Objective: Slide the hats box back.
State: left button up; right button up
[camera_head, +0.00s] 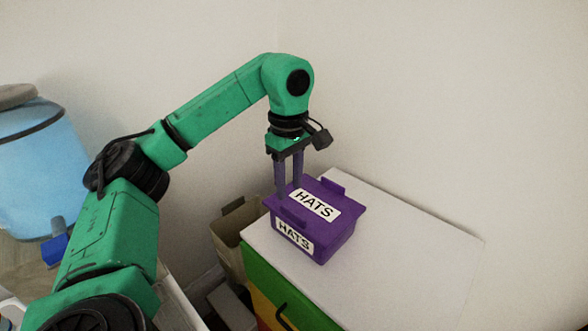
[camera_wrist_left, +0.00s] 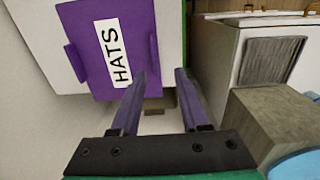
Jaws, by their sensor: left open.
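The hats box (camera_head: 325,236) is purple with a lid and white HATS labels on its top and front. It sits upright on the white top of a cabinet (camera_head: 420,262), near the left edge. In the left wrist view the box lid (camera_wrist_left: 84,40) shows at the upper left. My left gripper (camera_head: 288,192) is open and points down at the box's left side. In the left wrist view its fingers (camera_wrist_left: 160,78) straddle no object, and the left finger overlaps the lid's edge in the picture. I cannot tell whether it touches. My right gripper is not in view.
The cabinet top is clear to the right of the box and in front of it. White walls stand behind. A beige bin (camera_head: 229,230) stands left of the cabinet. A blue barrel-like container (camera_head: 40,165) is at the far left. The cabinet has green and yellow drawer fronts (camera_head: 268,285).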

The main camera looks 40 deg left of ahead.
aim_at(292, 213)
pick_arm(q)
jog(key=f, duration=0.2)
jog(key=w+f, duration=0.1)
jog(key=f, duration=0.2)
jog(key=f+p, duration=0.1)
jog(key=f, duration=0.1)
jog(key=shift+w+f, duration=0.2)
jog(key=shift+f, duration=0.15)
jog(key=shift+s+f, duration=0.25)
jog(key=shift+f, duration=0.1)
jog(key=shift+w+f, duration=0.1)
jog(key=shift+w, duration=0.05)
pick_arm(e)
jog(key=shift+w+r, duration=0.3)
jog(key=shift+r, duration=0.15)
pick_arm(q)
grip_shut()
jog(key=shift+w, duration=0.15)
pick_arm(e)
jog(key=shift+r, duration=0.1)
